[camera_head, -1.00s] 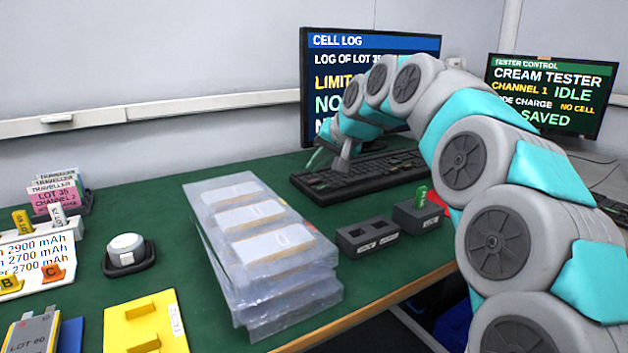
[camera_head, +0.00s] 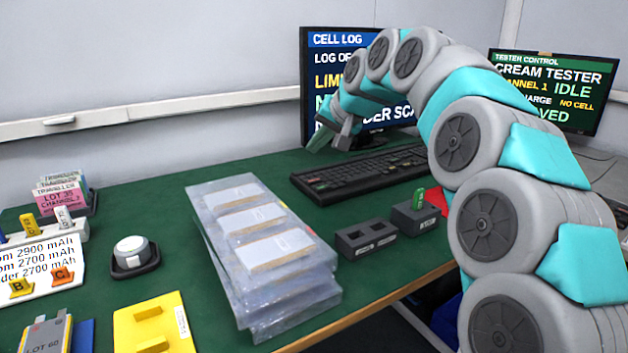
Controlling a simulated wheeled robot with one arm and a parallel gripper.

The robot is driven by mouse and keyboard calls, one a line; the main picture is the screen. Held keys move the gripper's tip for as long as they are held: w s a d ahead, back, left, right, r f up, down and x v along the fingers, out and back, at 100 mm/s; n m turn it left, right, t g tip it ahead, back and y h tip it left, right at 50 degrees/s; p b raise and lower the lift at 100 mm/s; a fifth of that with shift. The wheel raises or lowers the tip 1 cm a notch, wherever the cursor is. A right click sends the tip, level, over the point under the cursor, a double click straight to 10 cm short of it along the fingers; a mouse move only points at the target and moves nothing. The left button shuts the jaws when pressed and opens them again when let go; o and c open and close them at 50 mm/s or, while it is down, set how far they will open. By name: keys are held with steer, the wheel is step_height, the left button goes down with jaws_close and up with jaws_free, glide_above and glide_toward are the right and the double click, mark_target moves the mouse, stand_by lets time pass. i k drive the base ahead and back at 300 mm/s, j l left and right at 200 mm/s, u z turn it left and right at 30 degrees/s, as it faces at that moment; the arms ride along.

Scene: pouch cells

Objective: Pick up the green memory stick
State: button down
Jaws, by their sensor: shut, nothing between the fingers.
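The green memory stick (camera_head: 419,199) stands upright in a dark grey block (camera_head: 416,220) near the right front edge of the green table. My gripper (camera_head: 330,142) is at the end of my bent arm, up and to the left of the stick. It is in front of the lower left part of the cell log monitor, beyond the keyboard, and well apart from the stick. It is small in view; its fingers are shut and empty.
A keyboard (camera_head: 362,176) lies between gripper and stick. An empty two-slot grey block (camera_head: 367,240) stands left of the stick's block. Stacked clear trays (camera_head: 222,255) fill the middle.

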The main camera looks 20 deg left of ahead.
mark_target(419, 195)
steer(key=k+l, duration=0.15)
steer(key=l, duration=0.15)
steer(key=k+l, duration=0.15)
steer(key=l, duration=0.15)
steer(key=k+l, duration=0.15)
steer(key=l, duration=0.2)
steer(key=k+l, duration=0.1)
steer(key=l, duration=0.2)
